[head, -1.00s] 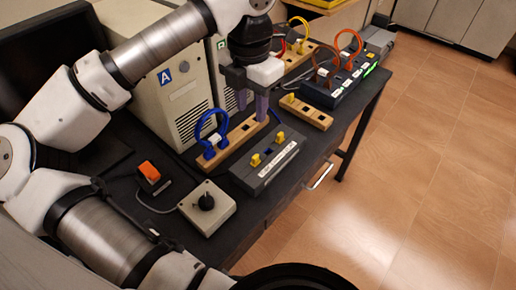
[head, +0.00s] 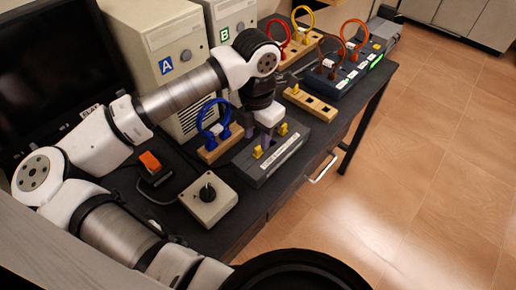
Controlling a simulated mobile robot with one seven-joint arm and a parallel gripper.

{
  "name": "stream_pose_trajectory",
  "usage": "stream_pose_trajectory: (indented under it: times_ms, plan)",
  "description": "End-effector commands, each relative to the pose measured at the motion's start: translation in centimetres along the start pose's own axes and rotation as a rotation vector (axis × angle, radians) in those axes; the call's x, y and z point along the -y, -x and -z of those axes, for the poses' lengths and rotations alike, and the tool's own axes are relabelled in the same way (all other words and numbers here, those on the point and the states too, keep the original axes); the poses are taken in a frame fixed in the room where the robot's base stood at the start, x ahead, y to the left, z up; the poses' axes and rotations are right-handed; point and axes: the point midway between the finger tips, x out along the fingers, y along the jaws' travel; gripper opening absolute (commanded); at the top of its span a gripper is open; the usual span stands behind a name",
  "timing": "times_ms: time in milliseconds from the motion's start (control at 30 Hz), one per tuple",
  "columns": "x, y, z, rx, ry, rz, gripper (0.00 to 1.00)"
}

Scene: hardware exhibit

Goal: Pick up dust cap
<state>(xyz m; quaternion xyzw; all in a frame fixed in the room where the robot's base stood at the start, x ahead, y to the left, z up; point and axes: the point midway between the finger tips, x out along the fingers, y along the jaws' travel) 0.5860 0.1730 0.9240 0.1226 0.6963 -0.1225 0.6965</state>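Several small yellow caps, which look like the dust caps, are in the head view. One yellow cap (head: 257,152) and another yellow cap (head: 283,129) sit on a grey box (head: 285,158) near the table's front edge. A third yellow cap (head: 295,89) stands at the left end of a short wooden block (head: 312,104).
A blue cable loop (head: 203,116) stands on a wooden block (head: 212,154) just left of my gripper. A switch box with a black knob (head: 207,192) and an orange rocker switch (head: 150,161) lie front left. Computer towers stand behind. A dark panel (head: 340,91) with orange cables is back right.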

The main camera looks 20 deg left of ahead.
Motion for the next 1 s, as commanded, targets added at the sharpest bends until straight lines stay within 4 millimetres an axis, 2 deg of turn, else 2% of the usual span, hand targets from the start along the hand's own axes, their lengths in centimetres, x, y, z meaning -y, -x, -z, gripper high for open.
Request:
stream_pose_trajectory:
  times_ms: [233,500,767,800,1000]
  plan:
    - [0.3,-3.0,-0.1,0.000,0.001,0.002,0.36]
    - [0.2,-3.4,-0.2,0.001,0.001,-0.001,0.36]
    - [0.2,-3.4,-0.2,0.001,0.001,-0.001,0.02]
    - [0.2,-3.4,-0.2,0.001,0.001,-0.001,0.00]
    - [0.2,-3.4,-0.2,0.000,0.001,-0.001,0.00]
